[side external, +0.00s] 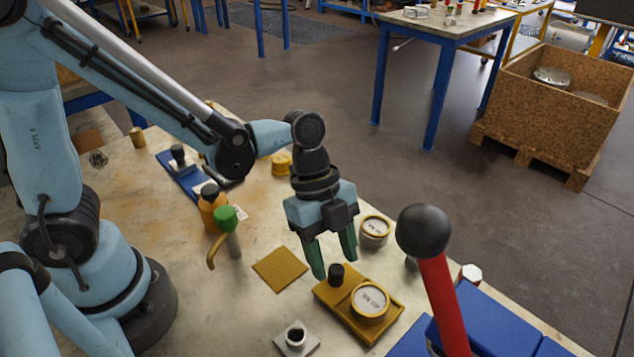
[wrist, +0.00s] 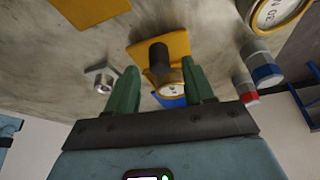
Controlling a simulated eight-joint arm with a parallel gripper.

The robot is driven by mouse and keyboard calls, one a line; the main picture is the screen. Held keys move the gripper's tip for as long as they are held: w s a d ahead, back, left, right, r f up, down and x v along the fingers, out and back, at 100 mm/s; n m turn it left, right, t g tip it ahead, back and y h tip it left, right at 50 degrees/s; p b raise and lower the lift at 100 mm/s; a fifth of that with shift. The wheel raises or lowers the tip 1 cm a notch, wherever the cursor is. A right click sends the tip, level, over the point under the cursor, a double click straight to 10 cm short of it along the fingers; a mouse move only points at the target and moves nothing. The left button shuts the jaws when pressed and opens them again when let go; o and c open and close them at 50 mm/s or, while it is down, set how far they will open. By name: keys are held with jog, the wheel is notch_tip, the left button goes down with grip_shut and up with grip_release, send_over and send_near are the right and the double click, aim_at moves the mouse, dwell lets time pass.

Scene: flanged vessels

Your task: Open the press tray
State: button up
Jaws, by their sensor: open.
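A yellow tray (side external: 335,300) lies on the bench with an upright black knob (side external: 336,274) at one end and a round, labelled yellow-rimmed disc (side external: 369,299) on it. In the wrist view the tray (wrist: 176,44) shows with its black knob (wrist: 159,58) between my fingers. I cannot tell for certain that this is the press tray. My gripper (side external: 334,263) points down with green fingers spread, just above the knob end. The open fingers (wrist: 161,70) hold nothing. I cannot tell whether they touch the knob.
A red lever with a black ball (side external: 424,231) rises at the right beside blue blocks (side external: 490,322). A round labelled pot (side external: 375,232) stands behind my gripper. A grey flanged piece (side external: 296,338) is in front, a flat yellow plate (side external: 280,269) left, and a green-topped post (side external: 228,225) farther left.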

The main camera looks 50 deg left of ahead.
jog(key=v, duration=1)
jog(key=shift+a+r, duration=0.1)
jog(key=a+n+t+y, duration=0.4)
jog(key=a+n+t, duration=0.4)
jog(key=a+n, duration=0.5)
jog(key=n, duration=0.6)
jog(key=shift+n, duration=0.4)
